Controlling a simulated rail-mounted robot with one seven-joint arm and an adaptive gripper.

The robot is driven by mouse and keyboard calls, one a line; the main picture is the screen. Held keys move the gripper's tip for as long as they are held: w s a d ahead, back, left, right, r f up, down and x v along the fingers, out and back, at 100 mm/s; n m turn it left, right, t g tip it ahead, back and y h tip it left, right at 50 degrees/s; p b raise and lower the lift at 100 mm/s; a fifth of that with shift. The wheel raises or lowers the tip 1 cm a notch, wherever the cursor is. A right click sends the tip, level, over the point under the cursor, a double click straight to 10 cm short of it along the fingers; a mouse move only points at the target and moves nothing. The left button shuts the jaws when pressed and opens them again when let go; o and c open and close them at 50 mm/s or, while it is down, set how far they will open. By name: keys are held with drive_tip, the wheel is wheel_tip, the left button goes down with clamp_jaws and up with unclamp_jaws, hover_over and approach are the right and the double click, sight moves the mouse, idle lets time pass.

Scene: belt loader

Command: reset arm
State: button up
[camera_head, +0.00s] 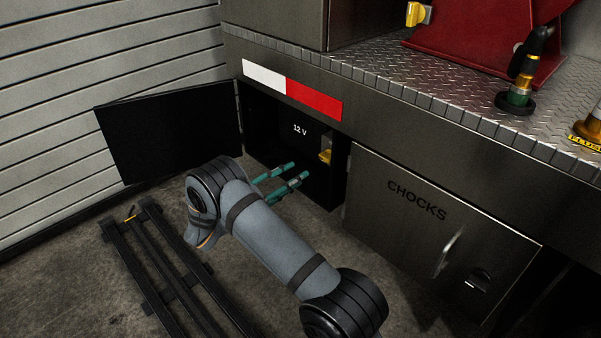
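My arm reaches from the bottom middle up to the left, and its wrist end is in front of the open 12 V compartment (300,148). A yellow switch (325,156) sits inside the compartment on the right. The compartment's black door (172,135) is swung open to the left.
The closed CHOCKS door (430,225) with its latch is right of the compartment. A dark rail frame (165,265) lies on the concrete floor at lower left. A tread-plate deck (465,85) carries red equipment (480,35) above. A slatted wall (100,50) stands at left.

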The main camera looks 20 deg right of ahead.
sight(324, 158)
idle(0.3)
drive_tip(key=x, duration=1.2)
drive_tip(key=shift+a, duration=0.1)
